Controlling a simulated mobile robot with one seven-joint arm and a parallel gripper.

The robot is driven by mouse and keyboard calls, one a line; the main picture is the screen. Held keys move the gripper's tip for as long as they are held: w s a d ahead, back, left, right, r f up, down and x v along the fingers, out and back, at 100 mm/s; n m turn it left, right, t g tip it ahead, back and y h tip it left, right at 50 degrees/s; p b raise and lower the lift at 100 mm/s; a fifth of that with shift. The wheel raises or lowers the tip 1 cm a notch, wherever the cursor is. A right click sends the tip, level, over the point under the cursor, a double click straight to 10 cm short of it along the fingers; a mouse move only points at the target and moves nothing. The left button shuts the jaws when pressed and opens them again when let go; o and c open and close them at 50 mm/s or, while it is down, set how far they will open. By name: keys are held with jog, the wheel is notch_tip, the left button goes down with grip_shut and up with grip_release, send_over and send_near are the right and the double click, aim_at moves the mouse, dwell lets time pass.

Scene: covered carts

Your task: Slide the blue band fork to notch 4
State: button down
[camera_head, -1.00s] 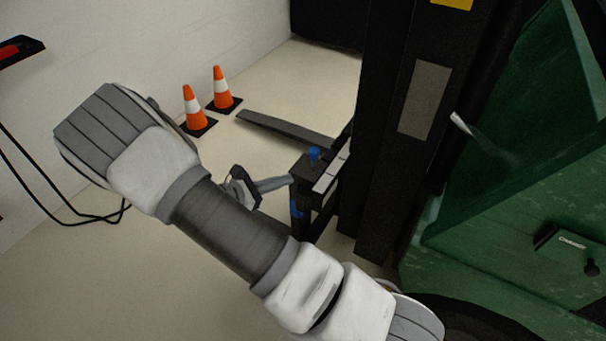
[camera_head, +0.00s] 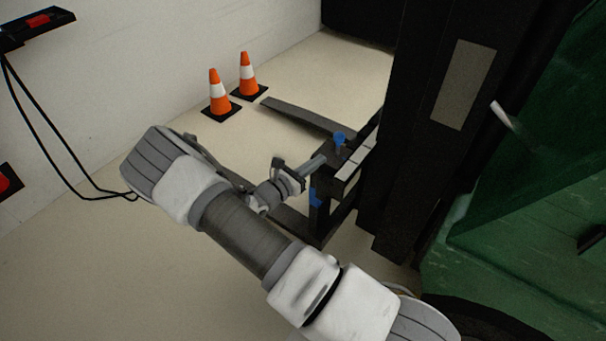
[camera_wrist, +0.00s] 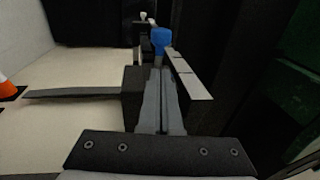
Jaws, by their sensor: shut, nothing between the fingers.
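The near fork (camera_head: 292,222) hangs on the forklift's carriage and carries a blue band (camera_head: 316,197) on its dark upright part. A blue knob (camera_head: 339,137) stands upright on its top; it also shows in the wrist view (camera_wrist: 160,38). My gripper (camera_head: 324,157) is shut and empty, with its tips close to the fork's top block, just left of the knob. In the wrist view my gripper (camera_wrist: 161,88) points at the knob, beside the dark block (camera_wrist: 135,97). I cannot tell whether it touches. The fingers hide part of the block.
The far fork (camera_head: 308,117) lies beyond, with a white-topped pin (camera_wrist: 143,16). Pale plates (camera_head: 356,166) line the carriage. The dark mast (camera_head: 420,140) and green body (camera_head: 540,190) block the right. Two orange cones (camera_head: 219,95) stand at the back left. Floor to the left is clear.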

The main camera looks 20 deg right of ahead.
jog(key=b+x, duration=0.1)
jog(key=x, duration=0.3)
jog(key=shift+w+d, duration=0.2)
jog(key=shift+d, duration=0.05)
jog(key=shift+d, duration=0.1)
